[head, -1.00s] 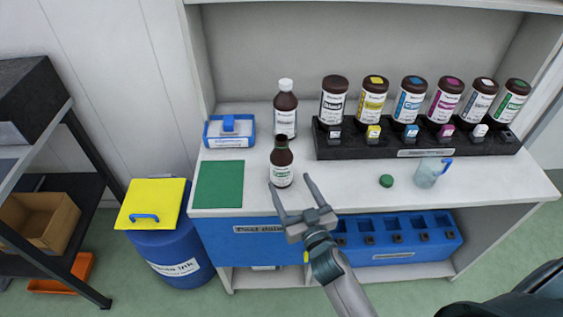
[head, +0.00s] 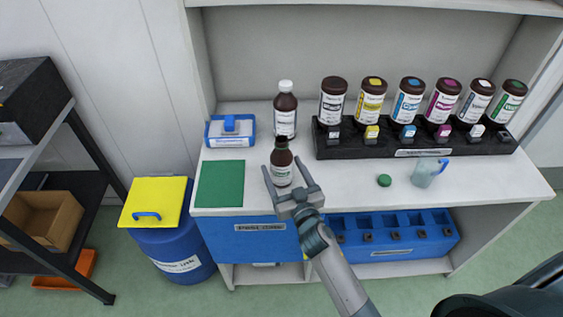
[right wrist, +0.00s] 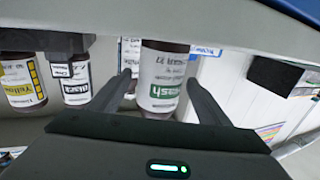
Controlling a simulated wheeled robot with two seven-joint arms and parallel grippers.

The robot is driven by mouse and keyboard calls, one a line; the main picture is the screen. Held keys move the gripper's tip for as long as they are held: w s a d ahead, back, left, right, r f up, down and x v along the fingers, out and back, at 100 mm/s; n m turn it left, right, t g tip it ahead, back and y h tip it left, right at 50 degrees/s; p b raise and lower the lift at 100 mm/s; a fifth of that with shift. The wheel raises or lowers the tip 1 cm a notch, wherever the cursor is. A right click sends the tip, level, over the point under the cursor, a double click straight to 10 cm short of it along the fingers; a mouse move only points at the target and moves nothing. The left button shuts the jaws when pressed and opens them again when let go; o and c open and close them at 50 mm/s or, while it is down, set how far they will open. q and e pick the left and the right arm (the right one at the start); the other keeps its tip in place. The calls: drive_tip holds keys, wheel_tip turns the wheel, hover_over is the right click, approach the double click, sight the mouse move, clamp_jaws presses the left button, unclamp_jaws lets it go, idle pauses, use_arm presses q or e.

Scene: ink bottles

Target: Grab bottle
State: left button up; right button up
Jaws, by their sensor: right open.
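A brown bottle with a white and green label (head: 281,174) stands upright near the front of the white counter. It has no cap on its dark neck. My right gripper (head: 281,164) is open, with one finger on each side of this bottle. In the right wrist view the bottle (right wrist: 163,78) is upside down between the two spread fingers (right wrist: 158,80), with a gap beside each. My left gripper is not in view.
A taller white-capped bottle (head: 285,112) stands just behind. A black rack (head: 340,150) of several ink bottles is to the right. A green cap (head: 384,181) and clear jug (head: 426,173) lie right of the gripper. A green mat (head: 220,184) and blue-based box (head: 230,131) are left.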

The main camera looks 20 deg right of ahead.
sight(282, 157)
drive_tip(key=shift+w+f, duration=0.1)
drive_tip(key=shift+w, duration=0.75)
drive_tip(key=c, duration=1.3)
drive_tip(key=shift+r, duration=0.25)
drive_tip(key=shift+r, duration=1.75)
drive_tip(key=shift+w+d+r+b, duration=0.15)
drive_tip(key=shift+d+r+b, duration=0.1)
drive_tip(key=shift+d+r, duration=1.3)
drive_tip(key=shift+w+d+r+b, duration=0.2)
drive_tip(key=shift+d+r, duration=0.6)
drive_tip(key=shift+d, duration=1.45)
drive_tip(key=shift+w+d+r+b, duration=0.1)
drive_tip(key=shift+d+r+b, duration=0.2)
drive_tip(key=shift+d+r, duration=1.25)
drive_tip(key=shift+d+f, duration=0.35)
drive_tip(key=shift+d, duration=0.1)
